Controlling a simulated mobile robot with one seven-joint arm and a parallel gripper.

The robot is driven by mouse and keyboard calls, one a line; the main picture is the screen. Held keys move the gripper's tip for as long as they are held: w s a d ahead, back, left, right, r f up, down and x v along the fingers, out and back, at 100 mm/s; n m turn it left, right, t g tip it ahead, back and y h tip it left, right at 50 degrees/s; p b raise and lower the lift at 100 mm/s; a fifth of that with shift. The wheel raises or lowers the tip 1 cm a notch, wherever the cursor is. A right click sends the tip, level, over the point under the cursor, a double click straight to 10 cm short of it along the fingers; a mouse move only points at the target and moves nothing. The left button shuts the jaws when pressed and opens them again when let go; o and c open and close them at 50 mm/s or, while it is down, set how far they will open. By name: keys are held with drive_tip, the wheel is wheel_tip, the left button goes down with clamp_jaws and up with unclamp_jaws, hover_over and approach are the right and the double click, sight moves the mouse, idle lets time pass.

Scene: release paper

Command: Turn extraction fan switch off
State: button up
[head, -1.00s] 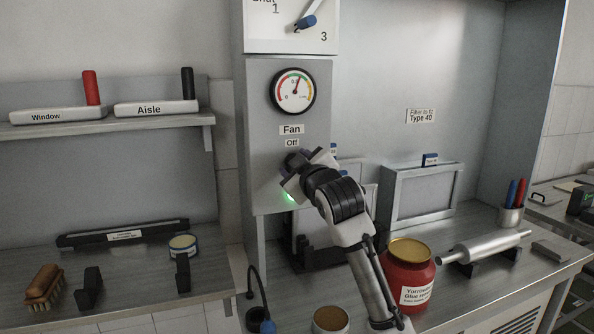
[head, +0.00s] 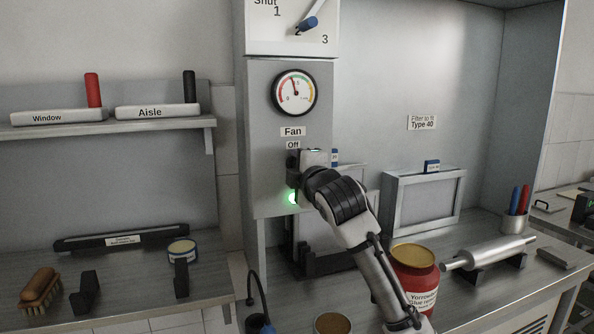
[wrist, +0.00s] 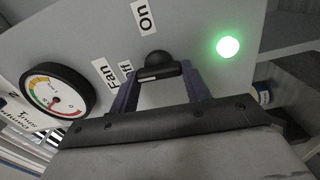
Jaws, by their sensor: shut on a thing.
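The fan panel (head: 262,150) carries a "Fan" label (head: 292,132) and an "Off" label (head: 293,145). In the wrist view the fan switch (wrist: 158,66) is a black knob with a pale mark, between the two dark fingers of my gripper (wrist: 162,78), which is shut on it. The "Off" label (wrist: 125,68) and "On" label (wrist: 144,18) sit near the knob. In the head view my gripper (head: 297,170) is at the panel just under "Off" and mostly hides the knob. A green lamp (head: 292,198) is lit below; it also glows in the wrist view (wrist: 228,47).
A red jar (head: 415,275) stands on the bench beside my arm. A framed filter (head: 425,200) and a metal roller (head: 490,252) are to the right.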

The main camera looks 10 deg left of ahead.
drive_tip(key=shift+o, duration=0.2)
drive_tip(key=shift+n, duration=0.5)
drive_tip(key=o, duration=1)
drive_tip(key=shift+c, duration=0.2)
drive_tip(key=b+v, duration=0.4)
drive_tip(key=v, duration=0.9)
drive_tip(key=shift+s+d, duration=0.25)
drive_tip(key=shift+s, duration=0.1)
drive_tip(key=shift+a, duration=0.1)
